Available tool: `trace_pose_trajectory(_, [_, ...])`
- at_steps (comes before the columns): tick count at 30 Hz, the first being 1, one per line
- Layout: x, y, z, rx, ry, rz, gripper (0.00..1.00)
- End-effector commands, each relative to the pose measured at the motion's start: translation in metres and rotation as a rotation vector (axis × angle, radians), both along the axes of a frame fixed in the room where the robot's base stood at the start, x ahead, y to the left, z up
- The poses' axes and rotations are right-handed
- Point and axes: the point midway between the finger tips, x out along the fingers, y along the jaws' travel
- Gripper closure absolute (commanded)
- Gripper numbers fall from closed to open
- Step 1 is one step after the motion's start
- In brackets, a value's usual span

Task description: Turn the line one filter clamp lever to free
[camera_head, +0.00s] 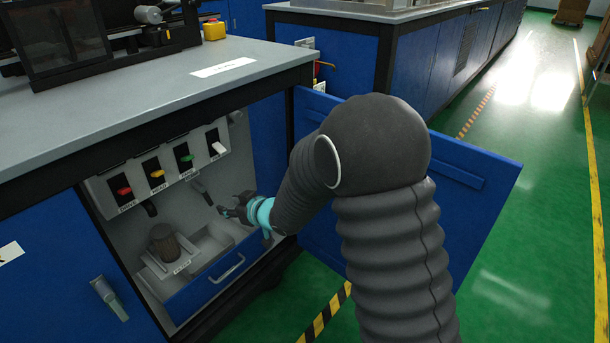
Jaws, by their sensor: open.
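An open cabinet bay holds a sloped panel (137,172) with red (124,191), yellow (157,174), green (187,158) and white (217,147) switches. Below it, a dark lever-like part (202,191) slants down on the back wall, and a second short dark part (150,208) sits further left. I cannot tell which part is the line one filter clamp lever; the labels are too small to read. My gripper (229,211) is open inside the bay, pointing left, just below and right of the slanted part. I see no contact. My wrist hides part of the bay's right side.
A dark round cylinder (163,242) stands in a pale tray at the bay's left. A blue drawer (207,286) with a pale handle is below. The blue cabinet door (466,185) hangs open behind my arm. The grey countertop (150,92) overhangs the bay.

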Motion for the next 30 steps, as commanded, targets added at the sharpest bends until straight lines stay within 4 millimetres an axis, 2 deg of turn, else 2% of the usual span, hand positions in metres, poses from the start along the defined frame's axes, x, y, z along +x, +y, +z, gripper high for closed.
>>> trace_pose_trajectory(1, [0.003, -0.007, 0.009, -0.008, -0.007, -0.019, 0.58])
trace_pose_trajectory(14, [0.007, -0.067, 0.05, -0.097, 0.002, -0.179, 0.58])
trace_pose_trajectory(30, [-0.01, -0.144, 0.096, -0.188, 0.047, -0.368, 0.58])
